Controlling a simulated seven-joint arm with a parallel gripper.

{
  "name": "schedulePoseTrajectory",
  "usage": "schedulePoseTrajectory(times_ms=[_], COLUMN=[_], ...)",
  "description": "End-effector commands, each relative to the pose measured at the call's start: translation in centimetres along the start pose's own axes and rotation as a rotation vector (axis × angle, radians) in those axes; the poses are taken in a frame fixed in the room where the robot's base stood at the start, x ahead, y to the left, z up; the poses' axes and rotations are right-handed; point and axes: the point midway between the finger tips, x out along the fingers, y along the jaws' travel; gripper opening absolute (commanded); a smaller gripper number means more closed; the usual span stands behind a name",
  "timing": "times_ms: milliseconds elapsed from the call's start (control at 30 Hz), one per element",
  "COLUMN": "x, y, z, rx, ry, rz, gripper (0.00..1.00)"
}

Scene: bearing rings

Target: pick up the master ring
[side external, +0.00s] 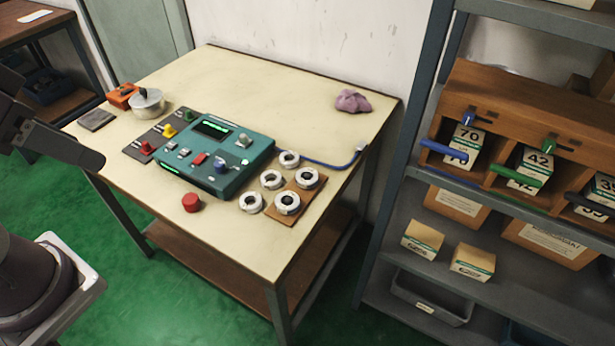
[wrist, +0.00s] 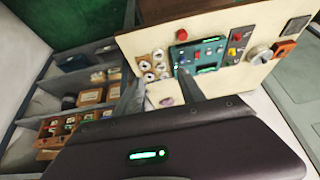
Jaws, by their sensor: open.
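Several white bearing rings with dark centres lie by the teal gauge box. Two rings, an upper one (side external: 307,178) and a lower one (side external: 287,203), sit on a small wooden board (side external: 284,220). Three more, a back ring (side external: 289,158), a middle ring (side external: 271,180) and a front ring (side external: 251,202), lie left of the board on the table. I cannot tell which is the master ring. The rings show small in the wrist view (wrist: 148,66). My gripper (wrist: 158,82) is open and empty, well away from the rings; its fingers are outside the side view.
The teal gauge box (side external: 215,155) stands mid-table (side external: 270,85), with a red button (side external: 191,202) in front. A purple cloth (side external: 352,101) lies at the back right. A metal pot (side external: 147,103) stands left. A shelf (side external: 400,190) stands right.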

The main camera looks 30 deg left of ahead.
Motion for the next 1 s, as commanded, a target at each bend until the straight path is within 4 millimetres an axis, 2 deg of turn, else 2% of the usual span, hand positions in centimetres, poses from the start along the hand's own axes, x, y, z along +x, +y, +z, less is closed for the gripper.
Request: schedulePoseTrajectory(times_ms=[67, 200, 233, 533, 567, 667, 767, 800, 867, 900, 967, 1000], x=[0.0, 0.0, 0.0, 0.1, 0.2, 1.8, 5.9, 8.0, 11.7, 14.5, 19.0, 22.1], y=[0.0, 0.0, 0.0, 0.0, 0.0, 0.1, 0.6, 1.0, 1.6, 2.2, 3.0, 3.6], z=[0.0, 0.0, 0.0, -0.3, -0.9, -4.7, -10.3, -12.3, -15.0, -16.5, -18.3, -19.1], rx=[0.000, 0.000, 0.000, 0.007, 0.018, 0.102, 0.241, 0.299, 0.377, 0.426, 0.492, 0.529], ry=[0.000, 0.000, 0.000, -0.003, -0.008, -0.038, -0.077, -0.090, -0.106, -0.115, -0.124, -0.126], rz=[0.000, 0.000, 0.000, -0.003, -0.006, -0.025, -0.024, -0.014, 0.013, 0.036, 0.079, 0.111], gripper=[0.47, 0.74, 0.77, 0.77, 0.77, 0.77, 0.77, 0.77, 0.77, 0.77, 0.77, 0.77])
